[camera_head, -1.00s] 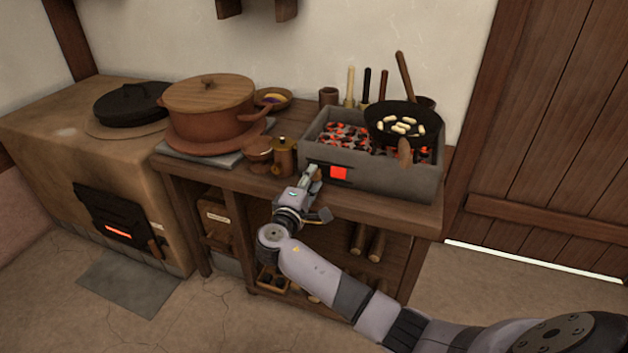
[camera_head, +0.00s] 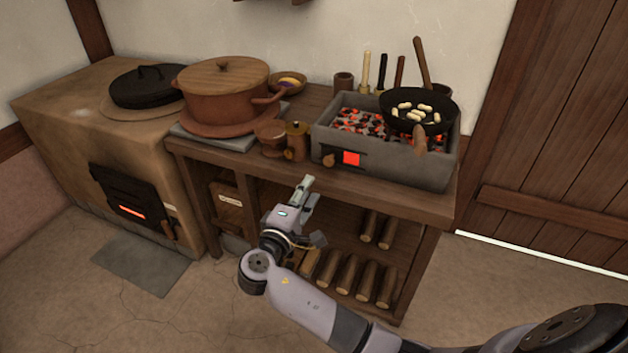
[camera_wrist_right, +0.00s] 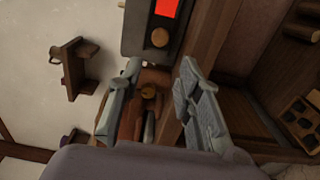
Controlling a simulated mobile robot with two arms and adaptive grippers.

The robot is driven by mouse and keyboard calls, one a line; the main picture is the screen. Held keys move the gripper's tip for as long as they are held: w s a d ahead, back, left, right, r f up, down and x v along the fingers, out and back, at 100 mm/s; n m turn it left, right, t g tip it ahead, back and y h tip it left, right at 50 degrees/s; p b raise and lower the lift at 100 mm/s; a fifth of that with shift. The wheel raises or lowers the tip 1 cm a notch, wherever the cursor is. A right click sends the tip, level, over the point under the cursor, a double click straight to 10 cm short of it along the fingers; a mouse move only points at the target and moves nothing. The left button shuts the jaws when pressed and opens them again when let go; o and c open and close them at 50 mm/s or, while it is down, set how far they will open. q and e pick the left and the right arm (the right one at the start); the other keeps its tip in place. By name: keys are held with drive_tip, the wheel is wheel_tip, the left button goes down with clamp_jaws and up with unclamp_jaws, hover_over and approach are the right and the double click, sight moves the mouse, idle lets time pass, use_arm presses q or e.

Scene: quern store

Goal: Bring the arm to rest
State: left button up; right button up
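My right arm (camera_head: 310,303) reaches in from the lower right in the head view. My right gripper (camera_head: 304,187) is in front of the wooden bench, just short of its front edge and below the brazier's wooden knob (camera_head: 328,160). In the right wrist view the two fingers of the right gripper (camera_wrist_right: 160,70) stand apart, with nothing held between them. The knob also shows beyond the fingers in the wrist view (camera_wrist_right: 160,37). My left gripper is in neither view.
The stone brazier (camera_head: 400,162) holds glowing coals and a black pan (camera_head: 398,122) with pale pieces. A lidded clay pot (camera_head: 222,95) and small vessels stand left on the bench (camera_head: 395,198). Logs (camera_head: 345,273) lie on the lower shelf.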

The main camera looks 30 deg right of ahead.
drive_tip(key=shift+s+a, duration=0.3)
